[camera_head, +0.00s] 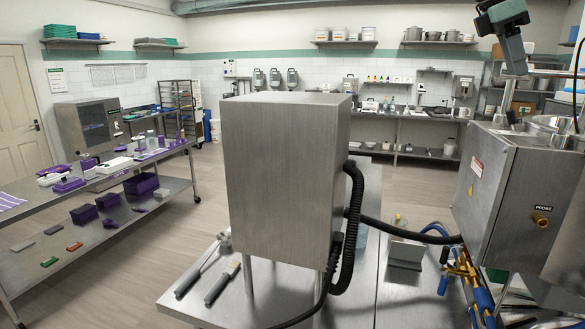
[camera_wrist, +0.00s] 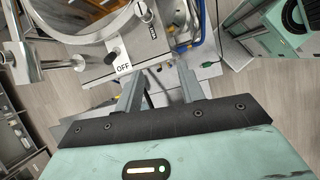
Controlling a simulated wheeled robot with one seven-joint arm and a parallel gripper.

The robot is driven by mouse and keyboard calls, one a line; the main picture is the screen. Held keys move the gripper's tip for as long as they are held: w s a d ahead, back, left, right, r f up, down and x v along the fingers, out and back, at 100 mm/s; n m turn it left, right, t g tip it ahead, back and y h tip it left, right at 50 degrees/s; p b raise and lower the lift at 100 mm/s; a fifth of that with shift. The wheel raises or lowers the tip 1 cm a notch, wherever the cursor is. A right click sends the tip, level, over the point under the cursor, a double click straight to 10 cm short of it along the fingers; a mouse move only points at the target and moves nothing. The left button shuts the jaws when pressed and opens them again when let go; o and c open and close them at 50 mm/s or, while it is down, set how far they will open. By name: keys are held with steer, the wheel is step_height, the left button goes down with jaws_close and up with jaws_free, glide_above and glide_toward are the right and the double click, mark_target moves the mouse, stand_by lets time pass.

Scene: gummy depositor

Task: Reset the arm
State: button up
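In the wrist view my gripper (camera_wrist: 160,76) has its two grey fingers spread apart, with nothing held between them. It is above the steel depositor machine (camera_wrist: 110,65), whose round hopper rim and "OFF" label show at the top left. In the head view part of my teal and dark grey arm (camera_head: 505,30) is raised at the upper right, above the machine (camera_head: 485,190) marked "PROBE". I cannot make out the gripper's fingers in the head view.
A tall steel box (camera_head: 285,180) on legs stands on the steel table (camera_head: 345,310), with a black hose (camera_head: 352,220) on its right. Blue hoses (camera_head: 480,300) hang by the machine. A bench with purple containers (camera_head: 140,184) is at left. Open floor lies between.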

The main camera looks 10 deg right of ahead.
steer(key=s+a+f+n+t+y+b, duration=0.2)
steer(key=a+f+b, duration=0.5)
steer(key=a+f, duration=1.85)
steer(key=s+a+f+m+y+b, duration=0.1)
steer(key=s+a+f, duration=0.4)
steer(key=s+f, duration=0.6)
steer(key=s+a+f+m+y+b, duration=0.2)
steer(key=s+a+f+b, duration=0.3)
steer(key=s+f, duration=0.7)
steer(key=shift+s+a+f+m+b, duration=0.2)
steer(key=shift+a+f+m+b, duration=0.2)
steer(key=shift+a+m, duration=0.4)
steer(key=shift+d, duration=0.2)
